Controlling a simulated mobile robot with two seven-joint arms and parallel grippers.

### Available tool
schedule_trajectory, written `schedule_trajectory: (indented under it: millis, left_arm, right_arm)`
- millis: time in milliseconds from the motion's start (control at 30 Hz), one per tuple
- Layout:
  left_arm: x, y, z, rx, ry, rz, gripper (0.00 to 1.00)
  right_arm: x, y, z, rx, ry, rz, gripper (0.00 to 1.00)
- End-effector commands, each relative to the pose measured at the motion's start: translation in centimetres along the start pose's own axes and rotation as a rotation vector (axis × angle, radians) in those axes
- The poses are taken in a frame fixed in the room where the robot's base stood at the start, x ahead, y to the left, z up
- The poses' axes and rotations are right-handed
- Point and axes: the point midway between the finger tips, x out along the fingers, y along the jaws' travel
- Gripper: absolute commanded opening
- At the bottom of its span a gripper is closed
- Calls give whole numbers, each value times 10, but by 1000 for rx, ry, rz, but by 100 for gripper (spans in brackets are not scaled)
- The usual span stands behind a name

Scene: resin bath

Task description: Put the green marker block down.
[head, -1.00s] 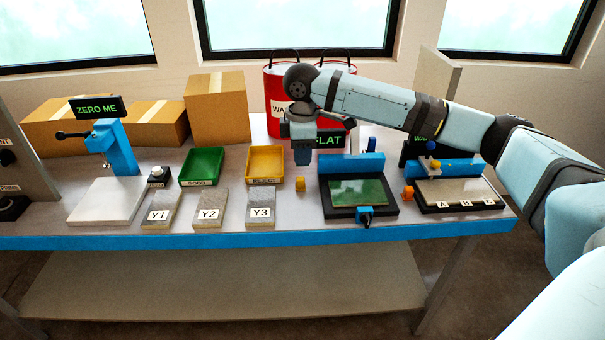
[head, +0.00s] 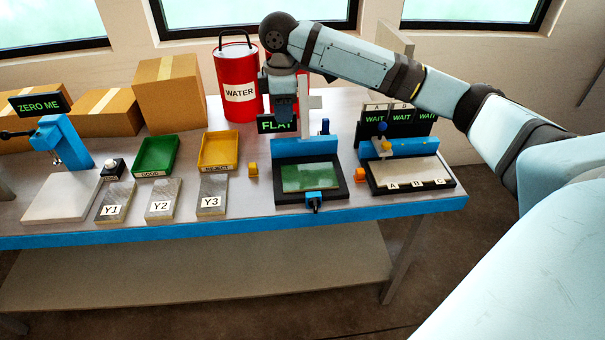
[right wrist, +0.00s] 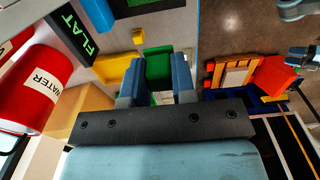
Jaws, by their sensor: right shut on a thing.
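My right gripper (head: 284,108) hangs fingers down, above the bench, in front of the FLAT sign (head: 268,126) and behind the blue plate fixture. In the right wrist view its fingers (right wrist: 157,88) are shut on the green marker block (right wrist: 158,66), which shows between them. In the head view I cannot make out the block; the gripper hides it. My left gripper is not visible in the head view.
The blue fixture with a green plate (head: 310,176) stands below. Right of it is the A/B/C station (head: 412,172) with WAIT signs. A small orange block (head: 253,170), yellow tray (head: 220,148) and green tray (head: 157,154) lie left. A red WATER bucket (head: 238,95) stands behind.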

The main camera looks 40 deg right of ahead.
Motion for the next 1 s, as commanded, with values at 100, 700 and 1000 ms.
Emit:
schedule_trajectory:
  millis: [100,700,1000]
  left_arm:
    - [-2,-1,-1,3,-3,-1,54]
    - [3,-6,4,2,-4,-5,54]
    - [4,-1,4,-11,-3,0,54]
  right_arm:
    - [-2,0,0,-1,-1,-2,2]
    - [121,-1,1,1,-3,-2,2]
    - [147,-1,0,0,-1,-2,2]
